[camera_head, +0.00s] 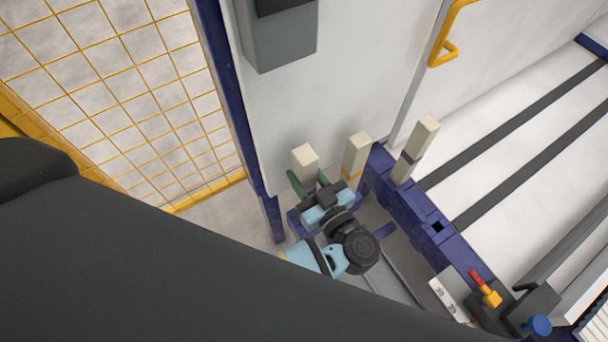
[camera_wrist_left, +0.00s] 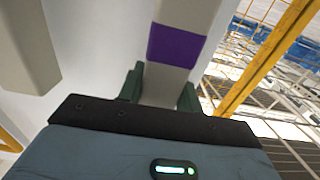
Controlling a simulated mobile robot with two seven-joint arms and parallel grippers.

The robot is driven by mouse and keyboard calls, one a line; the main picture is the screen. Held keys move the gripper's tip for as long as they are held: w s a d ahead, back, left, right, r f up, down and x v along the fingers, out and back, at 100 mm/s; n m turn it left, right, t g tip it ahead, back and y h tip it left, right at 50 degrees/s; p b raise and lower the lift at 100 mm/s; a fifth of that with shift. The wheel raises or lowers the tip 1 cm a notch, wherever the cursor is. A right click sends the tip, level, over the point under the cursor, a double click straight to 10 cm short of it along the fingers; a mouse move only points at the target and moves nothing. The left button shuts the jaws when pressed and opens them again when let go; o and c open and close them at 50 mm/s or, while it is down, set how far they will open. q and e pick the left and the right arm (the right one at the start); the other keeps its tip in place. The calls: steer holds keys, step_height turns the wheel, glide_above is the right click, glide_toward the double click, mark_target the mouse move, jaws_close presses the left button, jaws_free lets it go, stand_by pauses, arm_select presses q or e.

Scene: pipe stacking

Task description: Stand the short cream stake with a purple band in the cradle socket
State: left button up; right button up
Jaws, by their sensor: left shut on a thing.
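The cream stake with a purple band (camera_wrist_left: 178,42) is between the green fingers of my left gripper (camera_wrist_left: 161,92) in the left wrist view, and the gripper is shut on it. In the head view, the top of this stake (camera_head: 305,160) shows above my left gripper (camera_head: 309,183), roughly upright; its band and lower end are hidden there. The blue cradle (camera_head: 405,200) runs to the right of the gripper, with a dark square socket (camera_head: 437,227) open in its top. My right gripper is not in view.
A cream stake with an orange band (camera_head: 356,155) stands close right of the held one. Another with a dark band (camera_head: 420,140) stands farther right at the cradle. A white wall panel (camera_head: 340,90) is behind. A red and yellow handle (camera_head: 485,288) is at lower right.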

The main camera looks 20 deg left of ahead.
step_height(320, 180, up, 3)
steer(key=p, duration=0.3)
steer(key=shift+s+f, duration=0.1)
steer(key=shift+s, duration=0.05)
